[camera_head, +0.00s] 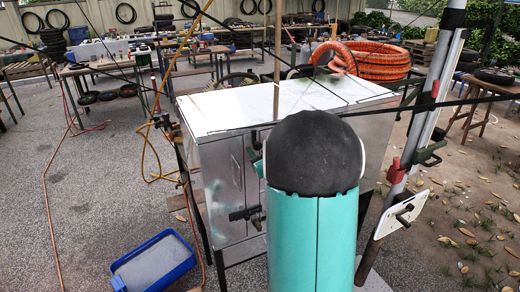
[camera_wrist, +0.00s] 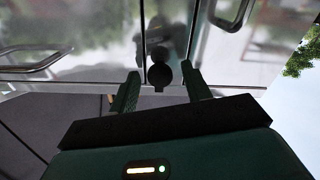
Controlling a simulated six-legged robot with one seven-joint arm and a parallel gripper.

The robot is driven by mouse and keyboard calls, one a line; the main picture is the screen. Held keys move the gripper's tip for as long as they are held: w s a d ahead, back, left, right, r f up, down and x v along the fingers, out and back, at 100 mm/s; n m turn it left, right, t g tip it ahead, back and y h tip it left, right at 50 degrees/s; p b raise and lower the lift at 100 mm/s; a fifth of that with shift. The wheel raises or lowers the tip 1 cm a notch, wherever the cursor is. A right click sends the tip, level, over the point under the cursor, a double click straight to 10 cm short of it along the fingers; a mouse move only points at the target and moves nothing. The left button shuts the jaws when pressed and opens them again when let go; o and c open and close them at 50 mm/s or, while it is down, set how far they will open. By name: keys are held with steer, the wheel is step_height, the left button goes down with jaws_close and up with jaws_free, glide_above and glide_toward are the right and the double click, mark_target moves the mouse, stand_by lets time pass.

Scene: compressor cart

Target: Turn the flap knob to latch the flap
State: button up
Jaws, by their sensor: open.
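A dark round knob (camera_wrist: 159,75) shows in the wrist view on the shiny metal front, with a small dark tab below it. I take it for the flap knob. My gripper (camera_wrist: 160,70) is open, with one dark green finger to each side of the knob and visible gaps between. I cannot tell how deep the knob sits between the fingers. In the head view, the metal cabinet (camera_head: 228,190) stands ahead, and my teal and black arm covers its right part. My gripper and the knob cannot be made out there.
Bent metal handles flank the knob in the wrist view, left (camera_wrist: 35,60) and right (camera_wrist: 231,14). A black latch (camera_head: 245,213) sits on the cabinet front. A blue bin (camera_head: 155,265) lies at lower left, a slanted grey pole (camera_head: 420,125) stands right, and an orange hose (camera_head: 375,60) lies behind.

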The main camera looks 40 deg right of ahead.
steer(key=c, duration=1)
steer(key=shift+m, duration=0.4)
steer(key=m, duration=0.3)
steer(key=shift+m, duration=0.3)
steer(key=m, duration=0.4)
steer(key=shift+m, duration=0.3)
steer(key=m, duration=0.9)
